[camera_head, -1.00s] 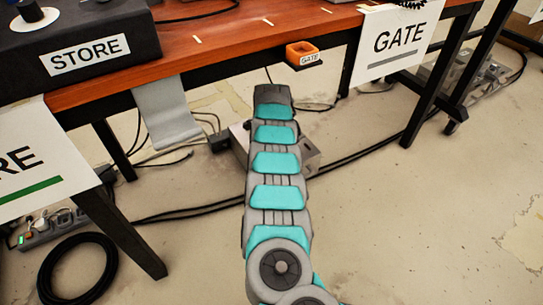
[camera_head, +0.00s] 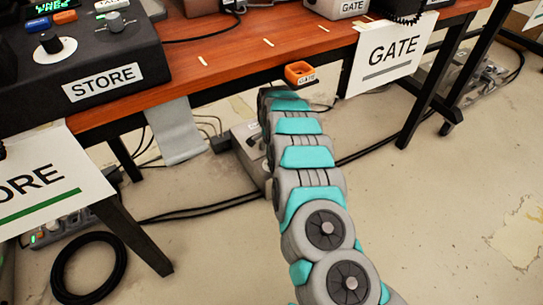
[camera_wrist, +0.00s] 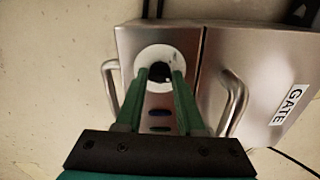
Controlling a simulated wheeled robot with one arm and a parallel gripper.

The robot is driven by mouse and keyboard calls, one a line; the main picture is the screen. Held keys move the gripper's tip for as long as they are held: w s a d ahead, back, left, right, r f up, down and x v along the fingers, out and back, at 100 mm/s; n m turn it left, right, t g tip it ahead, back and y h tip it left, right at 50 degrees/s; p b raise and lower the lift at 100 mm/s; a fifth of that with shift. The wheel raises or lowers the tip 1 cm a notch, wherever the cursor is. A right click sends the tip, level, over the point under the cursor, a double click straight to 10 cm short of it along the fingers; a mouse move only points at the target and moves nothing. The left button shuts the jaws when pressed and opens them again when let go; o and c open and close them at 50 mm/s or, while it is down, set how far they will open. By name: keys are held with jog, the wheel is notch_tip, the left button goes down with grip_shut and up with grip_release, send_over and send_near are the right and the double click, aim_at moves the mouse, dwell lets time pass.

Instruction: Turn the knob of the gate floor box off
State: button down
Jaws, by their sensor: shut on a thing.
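The gate floor box (camera_wrist: 240,60) is a brushed metal box on the floor, with a GATE label (camera_wrist: 289,102) on its right part in the wrist view. Its black knob (camera_wrist: 158,73) sits on a round white plate (camera_wrist: 143,57) on the left part. My gripper (camera_wrist: 160,78) is over the box, its two green fingers shut on the knob, one on each side. The knob's pointer is hard to make out. In the head view the box (camera_head: 247,155) shows beside my arm, under the table edge; my gripper is hidden there.
Metal handles (camera_wrist: 234,102) stand up at the box's sides. Dark cables (camera_head: 190,210) run along the floor.

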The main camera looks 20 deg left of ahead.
jog(key=n, duration=0.5)
jog(key=shift+d+n+p, duration=0.1)
jog(key=shift+n+p, duration=0.2)
jog(key=shift+n, duration=2.2)
jog(key=c, duration=0.5)
grip_release()
